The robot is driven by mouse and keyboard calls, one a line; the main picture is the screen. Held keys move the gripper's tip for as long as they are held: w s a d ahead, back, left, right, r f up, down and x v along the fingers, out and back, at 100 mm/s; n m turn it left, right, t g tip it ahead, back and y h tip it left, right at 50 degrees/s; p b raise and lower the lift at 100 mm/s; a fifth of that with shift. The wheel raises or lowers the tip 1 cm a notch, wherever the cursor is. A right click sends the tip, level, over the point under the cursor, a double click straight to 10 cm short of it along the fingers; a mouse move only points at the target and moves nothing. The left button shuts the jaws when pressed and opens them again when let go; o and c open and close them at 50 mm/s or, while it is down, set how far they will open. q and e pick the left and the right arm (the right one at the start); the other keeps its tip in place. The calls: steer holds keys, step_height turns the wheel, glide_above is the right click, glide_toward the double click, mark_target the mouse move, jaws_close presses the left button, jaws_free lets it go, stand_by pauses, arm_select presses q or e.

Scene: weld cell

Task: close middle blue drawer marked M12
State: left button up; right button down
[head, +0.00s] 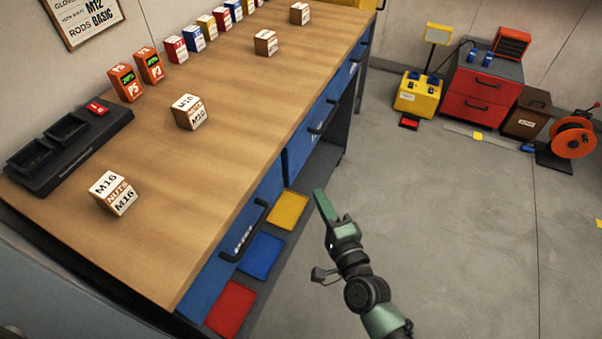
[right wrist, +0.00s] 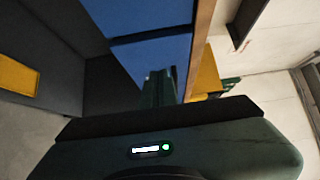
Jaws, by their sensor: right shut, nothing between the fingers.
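The middle blue drawer (head: 301,146) is in the row under the wooden bench top, with a black handle (head: 323,117). Its front stands out a little past the near drawer's front, so it looks slightly open. Its marking is too small to read surely. My right gripper (head: 320,198), green, is shut and empty, over the floor in front of the bench and apart from the middle drawer's handle. In the right wrist view, the dark green fingers (right wrist: 158,88) show in front of a blue panel (right wrist: 150,50); contact cannot be told. My left gripper is out of view.
The near blue drawer (head: 212,283) has a black handle. Yellow, blue and red trays (head: 231,308) lie low beside it. Boxes marked M16 (head: 115,193) and M10 (head: 189,111) stand on the bench top (head: 150,220). The floor (head: 440,220) to the right is clear; a red cabinet (head: 482,88) stands behind.

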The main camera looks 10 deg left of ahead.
mark_target(286, 165)
steer(key=w+a, duration=0.6)
steer(key=shift+w+p, duration=0.3)
steer(key=shift+w+a, duration=0.15)
steer(key=shift+a, duration=0.2)
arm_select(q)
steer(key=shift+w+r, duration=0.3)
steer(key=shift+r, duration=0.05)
arm_select(e)
steer(key=shift+w+a, duration=0.15)
steer(key=shift+a, duration=0.45)
steer(key=shift+w+a, duration=0.1)
steer(key=shift+a, duration=0.25)
steer(key=shift+r, duration=0.1)
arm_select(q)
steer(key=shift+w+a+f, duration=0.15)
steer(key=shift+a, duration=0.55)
